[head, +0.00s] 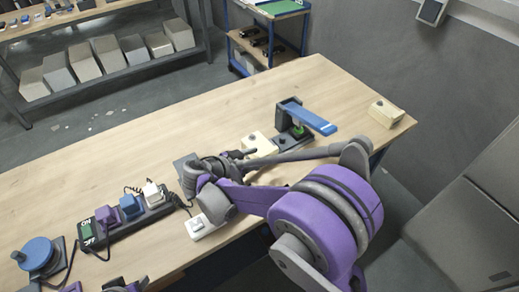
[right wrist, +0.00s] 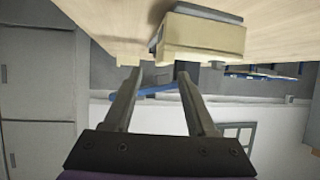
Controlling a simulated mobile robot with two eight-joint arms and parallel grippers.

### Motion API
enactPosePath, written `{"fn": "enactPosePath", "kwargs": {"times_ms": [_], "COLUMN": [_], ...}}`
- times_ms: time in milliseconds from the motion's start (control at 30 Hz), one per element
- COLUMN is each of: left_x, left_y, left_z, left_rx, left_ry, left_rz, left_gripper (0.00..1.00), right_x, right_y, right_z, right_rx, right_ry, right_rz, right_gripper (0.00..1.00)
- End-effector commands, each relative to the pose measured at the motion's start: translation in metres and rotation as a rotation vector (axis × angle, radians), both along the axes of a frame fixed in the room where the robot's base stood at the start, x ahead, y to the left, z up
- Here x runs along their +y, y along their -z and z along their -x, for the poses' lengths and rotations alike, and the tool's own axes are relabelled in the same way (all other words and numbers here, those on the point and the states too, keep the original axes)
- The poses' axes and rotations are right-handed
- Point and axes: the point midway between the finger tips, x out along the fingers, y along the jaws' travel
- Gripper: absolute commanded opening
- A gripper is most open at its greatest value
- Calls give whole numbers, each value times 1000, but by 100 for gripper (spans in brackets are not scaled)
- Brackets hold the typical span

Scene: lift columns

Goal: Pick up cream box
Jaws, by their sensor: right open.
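A cream box (head: 259,145) with a small dark knob on top sits on the wooden table, left of a blue-levered device. A cream box also fills the upper middle of the right wrist view (right wrist: 205,40), just beyond the fingertips, with a grey plate along its upper side. My right gripper (head: 246,156) is beside the near-left side of the box, its fingers pointing towards it. In the right wrist view the fingers (right wrist: 157,76) are apart with nothing between them. My arm partly covers the area in front.
Another cream block (head: 386,113) lies near the table's far right corner. The blue-levered device (head: 303,118) stands close to the right of the box. A power strip (head: 125,219) with plugs, a white switch (head: 203,226) and a blue round device (head: 37,255) occupy the left. The back is clear.

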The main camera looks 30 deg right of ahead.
Motion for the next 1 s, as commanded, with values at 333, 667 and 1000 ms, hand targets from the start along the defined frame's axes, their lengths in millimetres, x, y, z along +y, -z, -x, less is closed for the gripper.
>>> {"fn": "enactPosePath", "kwargs": {"times_ms": [333,667,1000], "left_x": [0,0,0], "left_y": [-6,-6,-6], "left_z": [-2,-2,-2], "left_rx": [-4,-4,-4], "left_ry": [0,0,0], "left_rz": [0,0,0], "left_gripper": [50,50,50], "right_x": [-38,-38,-38], "right_y": [18,19,18], "right_z": [-15,-15,-15], "right_rx": [0,0,0], "right_ry": [0,-1,-1], "right_rz": [0,-1,-1], "right_gripper": [57,41,0]}}
